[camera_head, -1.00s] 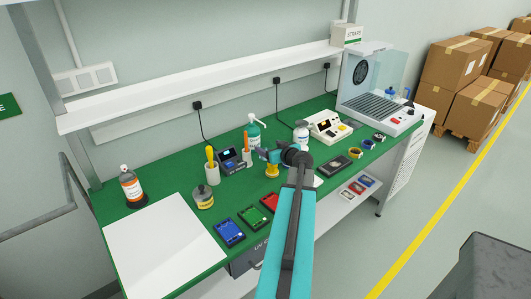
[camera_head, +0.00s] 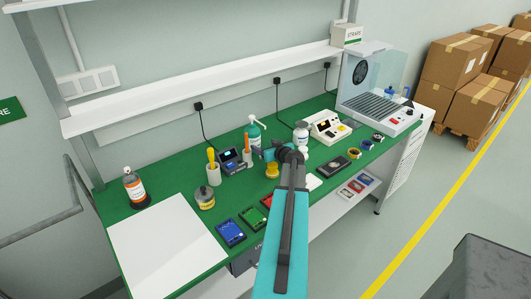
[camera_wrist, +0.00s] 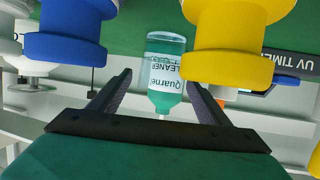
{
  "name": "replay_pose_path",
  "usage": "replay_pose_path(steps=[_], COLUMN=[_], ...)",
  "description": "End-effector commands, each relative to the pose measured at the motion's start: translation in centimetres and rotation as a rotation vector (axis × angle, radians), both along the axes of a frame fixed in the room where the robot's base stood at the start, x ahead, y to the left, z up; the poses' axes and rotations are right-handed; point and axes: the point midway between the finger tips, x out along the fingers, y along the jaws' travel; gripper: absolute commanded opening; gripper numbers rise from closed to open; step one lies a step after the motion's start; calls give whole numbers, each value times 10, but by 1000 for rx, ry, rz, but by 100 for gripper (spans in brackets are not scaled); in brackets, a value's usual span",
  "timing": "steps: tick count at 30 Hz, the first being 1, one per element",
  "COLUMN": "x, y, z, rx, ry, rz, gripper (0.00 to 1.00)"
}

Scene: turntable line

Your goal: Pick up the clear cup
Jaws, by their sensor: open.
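I cannot make out a plainly clear, empty cup in either view. A pale cup (camera_head: 214,176) holding yellow-handled tools stands on the green bench, left of my gripper (camera_head: 258,151). My gripper is over the middle of the bench. In the wrist view my gripper (camera_wrist: 159,80) has its two fingers apart with nothing held. A cleaner bottle with teal liquid (camera_wrist: 165,65) shows beyond and between the fingers; the pump bottle also shows in the head view (camera_head: 254,132).
Blue (camera_wrist: 65,32) and yellow (camera_wrist: 228,42) round parts loom close in the wrist view. A black station (camera_head: 232,162) stands beside the pale cup. Blue (camera_head: 231,233) and green (camera_head: 254,217) trays lie in front. The white mat (camera_head: 165,245) is bare.

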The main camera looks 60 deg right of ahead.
Motion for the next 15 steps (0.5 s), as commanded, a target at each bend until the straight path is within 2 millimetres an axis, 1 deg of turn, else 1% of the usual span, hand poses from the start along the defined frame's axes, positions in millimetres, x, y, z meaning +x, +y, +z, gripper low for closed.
replay_pose_path(steps=[11,13,15], x=[-1,-1,-1], y=[0,0,0], z=[0,0,0], rx=[0,0,0], ry=[0,0,0], rz=[-1,-1,-1], gripper=[70,62,50])
